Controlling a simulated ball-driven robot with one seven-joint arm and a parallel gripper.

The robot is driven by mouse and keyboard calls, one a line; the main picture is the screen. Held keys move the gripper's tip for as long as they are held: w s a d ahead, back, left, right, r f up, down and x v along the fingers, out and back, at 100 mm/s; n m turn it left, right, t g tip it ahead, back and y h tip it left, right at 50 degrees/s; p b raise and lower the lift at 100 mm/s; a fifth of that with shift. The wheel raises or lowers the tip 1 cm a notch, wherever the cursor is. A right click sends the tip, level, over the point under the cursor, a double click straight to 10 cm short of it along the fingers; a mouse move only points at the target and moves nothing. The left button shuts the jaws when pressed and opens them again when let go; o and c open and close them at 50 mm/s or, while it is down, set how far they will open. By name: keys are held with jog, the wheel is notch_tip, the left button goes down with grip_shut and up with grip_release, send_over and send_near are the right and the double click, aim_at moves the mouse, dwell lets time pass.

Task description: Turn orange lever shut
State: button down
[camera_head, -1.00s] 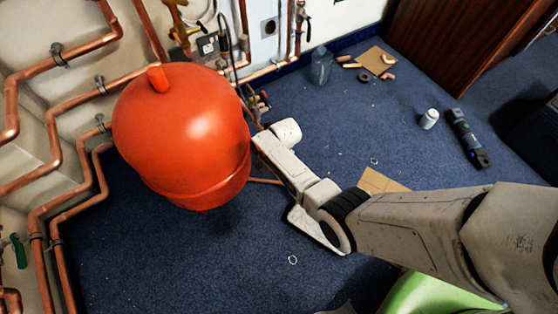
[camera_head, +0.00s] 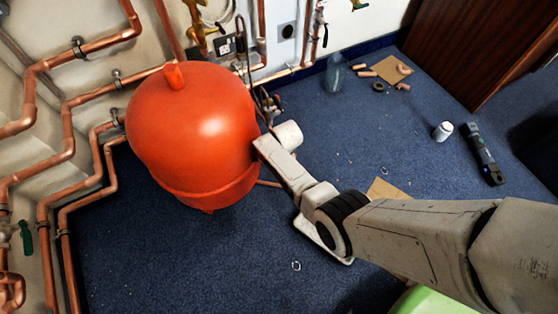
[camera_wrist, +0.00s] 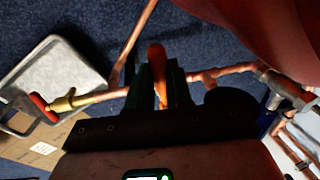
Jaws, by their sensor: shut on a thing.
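The orange lever (camera_wrist: 157,56) stands upright in the middle of the wrist view, on a copper pipe line. My gripper (camera_wrist: 161,78) is shut on it, one dark finger on each side. The lever's upper end shows above the fingers, and its lower part shows between them. The valve body under it is mostly hidden by the gripper. In the head view my arm reaches behind the right side of the big red vessel, and the gripper and lever cannot be made out there.
The red vessel (camera_head: 195,130) stands close beside my wrist. A red-handled brass valve (camera_wrist: 62,103), a grey tray (camera_wrist: 58,78) and cardboard (camera_wrist: 40,145) lie left in the wrist view. Copper pipes (camera_head: 70,150) line the left wall. Blue carpet (camera_head: 200,262) is mostly free.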

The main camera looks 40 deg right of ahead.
jog(key=c, duration=1)
grip_release()
jog(key=shift+c, duration=0.2)
notch_tip(320, 180, up, 11)
jog(key=s+p, duration=0.2)
jog(key=p, duration=0.4)
jog(key=shift+a+f+p, duration=0.2)
jog(key=shift+p, duration=0.2)
jog(key=shift+c, duration=0.3)
